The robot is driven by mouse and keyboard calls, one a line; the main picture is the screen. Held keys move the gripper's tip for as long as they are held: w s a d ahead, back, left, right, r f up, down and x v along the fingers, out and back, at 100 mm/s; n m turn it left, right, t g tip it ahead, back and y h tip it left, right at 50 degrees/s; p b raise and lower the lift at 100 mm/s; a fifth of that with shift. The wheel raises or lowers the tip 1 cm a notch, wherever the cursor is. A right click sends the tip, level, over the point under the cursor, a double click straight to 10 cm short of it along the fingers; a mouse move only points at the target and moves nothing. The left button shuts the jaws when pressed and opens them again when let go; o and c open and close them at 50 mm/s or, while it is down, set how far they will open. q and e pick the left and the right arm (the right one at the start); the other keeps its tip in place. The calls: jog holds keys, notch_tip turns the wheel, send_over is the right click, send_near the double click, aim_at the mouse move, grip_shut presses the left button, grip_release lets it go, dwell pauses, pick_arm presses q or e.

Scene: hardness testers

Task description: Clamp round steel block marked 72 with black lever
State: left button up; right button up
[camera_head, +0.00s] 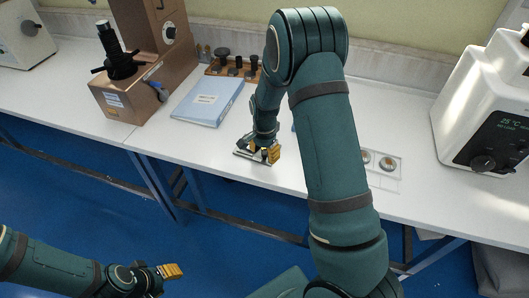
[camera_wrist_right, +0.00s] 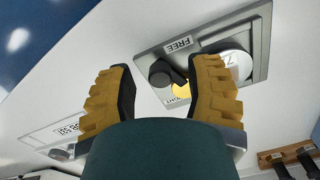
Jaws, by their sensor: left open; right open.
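The round steel block (camera_wrist_right: 236,66) is a silver disc on a grey metal plate (camera_wrist_right: 262,42) in the right wrist view; a "7" shows and the rest of its mark is hidden by a finger. The black lever (camera_wrist_right: 166,73) has a round knob and stands on the same plate, beside a "FREE" label and a yellow patch. My right gripper (camera_wrist_right: 166,64) is open, its yellow fingers around the lever's area; contact cannot be told. In the head view, my right gripper (camera_head: 265,154) is over the plate (camera_head: 243,152) at the table's front. My left gripper (camera_head: 172,271) is open and empty, off the table.
A blue binder (camera_head: 207,101) lies left of the plate. A brown tester (camera_head: 150,70) stands further left, a rack with black parts (camera_head: 237,67) behind. A clear tray of discs (camera_head: 385,163) and a white machine (camera_head: 485,100) are right.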

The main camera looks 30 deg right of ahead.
grip_shut()
jog(key=n, duration=0.1)
jog(key=d+n, duration=0.1)
jog(key=n, duration=0.1)
jog(key=shift+s+d, duration=0.1)
jog(key=shift+s, duration=0.2)
jog(key=n, duration=0.1)
jog(key=d+n, duration=0.1)
jog(key=n, duration=0.3)
jog(key=shift+d, duration=0.3)
jog(key=n, duration=0.2)
jog(key=d+n, duration=0.1)
jog(key=n, duration=0.1)
jog(key=shift+w+d, duration=0.2)
jog(key=shift+w+d+n, duration=0.2)
jog(key=shift+d+n, duration=0.05)
jog(key=shift+n, duration=0.8)
jog(key=shift+w+d+n, duration=0.2)
jog(key=shift+d+n, duration=0.05)
jog(key=shift+n, duration=0.8)
